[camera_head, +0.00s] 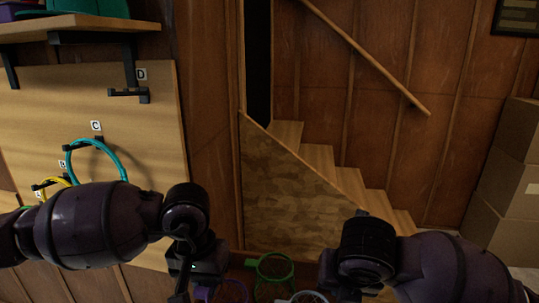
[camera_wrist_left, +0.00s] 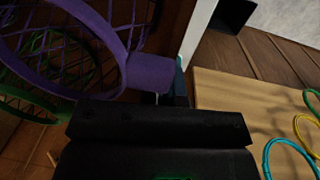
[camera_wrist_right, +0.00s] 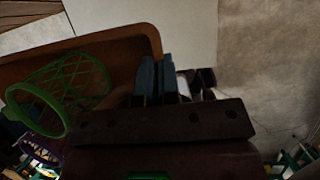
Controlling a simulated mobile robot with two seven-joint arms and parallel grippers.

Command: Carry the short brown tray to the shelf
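The brown tray (camera_wrist_right: 125,40) fills the upper left of the right wrist view, with a green basket (camera_wrist_right: 65,90) inside it. My right gripper (camera_wrist_right: 157,78) has its two blue-grey fingers close together on either side of the tray's rim. In the left wrist view a dark brown tray wall (camera_wrist_left: 172,42) runs beside a purple basket (camera_wrist_left: 75,55). My left gripper (camera_wrist_left: 172,88) is at this wall, its fingers mostly hidden by the purple basket's tab. In the head view the shelf (camera_head: 85,24) is at the upper left, above and ahead of both arms.
Stairs (camera_head: 320,160) rise in the middle; stacked boxes (camera_head: 508,180) stand at the right.

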